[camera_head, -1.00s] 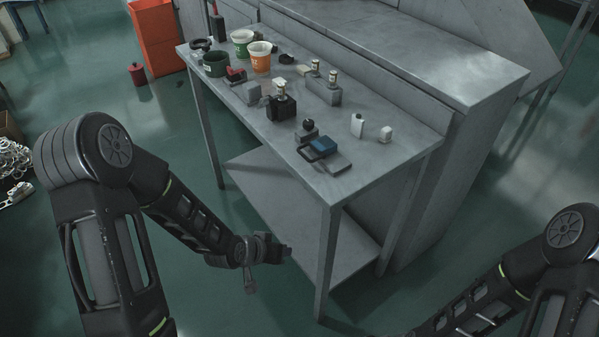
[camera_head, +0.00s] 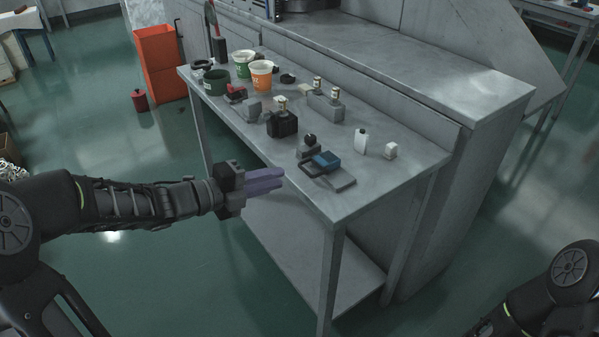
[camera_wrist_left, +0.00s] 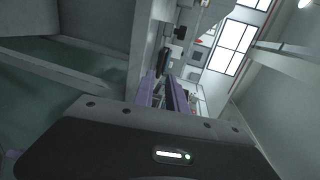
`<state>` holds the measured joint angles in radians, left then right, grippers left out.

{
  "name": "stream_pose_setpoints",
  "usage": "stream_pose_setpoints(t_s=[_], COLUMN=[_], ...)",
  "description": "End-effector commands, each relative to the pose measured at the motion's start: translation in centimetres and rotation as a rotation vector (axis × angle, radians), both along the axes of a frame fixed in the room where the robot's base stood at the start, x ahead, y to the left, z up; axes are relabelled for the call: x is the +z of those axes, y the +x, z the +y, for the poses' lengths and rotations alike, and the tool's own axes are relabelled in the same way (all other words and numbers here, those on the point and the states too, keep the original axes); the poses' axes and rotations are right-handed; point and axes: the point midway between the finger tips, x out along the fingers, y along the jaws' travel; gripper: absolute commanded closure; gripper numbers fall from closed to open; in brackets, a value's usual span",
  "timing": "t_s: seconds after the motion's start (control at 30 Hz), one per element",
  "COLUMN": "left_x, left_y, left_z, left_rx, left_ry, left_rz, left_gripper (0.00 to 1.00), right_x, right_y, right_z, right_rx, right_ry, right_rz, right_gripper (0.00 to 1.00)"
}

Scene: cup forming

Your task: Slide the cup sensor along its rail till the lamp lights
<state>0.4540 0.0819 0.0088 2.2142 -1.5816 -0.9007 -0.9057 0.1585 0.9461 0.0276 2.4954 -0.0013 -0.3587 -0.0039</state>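My left gripper (camera_head: 264,180) reaches in from the left, just off the front edge of the workbench (camera_head: 352,207). Its two purple fingers point right and hold nothing; the wrist view also shows them with a gap between (camera_wrist_left: 167,93). A blue block (camera_head: 326,159) sits on a low dark and grey base on the bench, right of the fingertips and apart from them. A black ball knob on a grey block (camera_head: 308,150) stands just behind it. I cannot tell which part is the cup sensor, its rail or the lamp. My right gripper is out of view.
A black block (camera_head: 283,124), a grey block with two small bottles (camera_head: 325,107), a white bottle (camera_head: 361,142) and a white cube (camera_head: 391,151) stand on the bench. Orange (camera_head: 262,75) and green-marked cups (camera_head: 243,62) are farther back. The right front is bare.

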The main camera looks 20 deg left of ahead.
Motion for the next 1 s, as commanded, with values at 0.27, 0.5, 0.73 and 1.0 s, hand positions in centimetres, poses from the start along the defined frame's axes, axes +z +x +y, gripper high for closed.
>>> stream_pose_setpoints(t_s=[0.27,0.5,0.73,1.0], left_x=[-0.7,-1.5,-1.7,-1.7], left_y=[2.2,4.9,5.8,5.8], left_z=[-1.9,-4.2,-4.8,-4.8], left_rx=[-0.003,-0.003,0.001,0.000], left_ry=[-0.003,-0.003,-0.002,-0.002], left_rz=[0.002,0.001,0.002,0.001], left_gripper=[0.83,0.83,0.83,0.90], right_x=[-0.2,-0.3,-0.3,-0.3], right_y=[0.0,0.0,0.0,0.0], right_z=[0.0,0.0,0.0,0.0], right_rx=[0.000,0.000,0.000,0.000], right_ry=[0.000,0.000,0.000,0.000], right_rz=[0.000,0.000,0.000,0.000], right_gripper=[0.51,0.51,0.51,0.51])
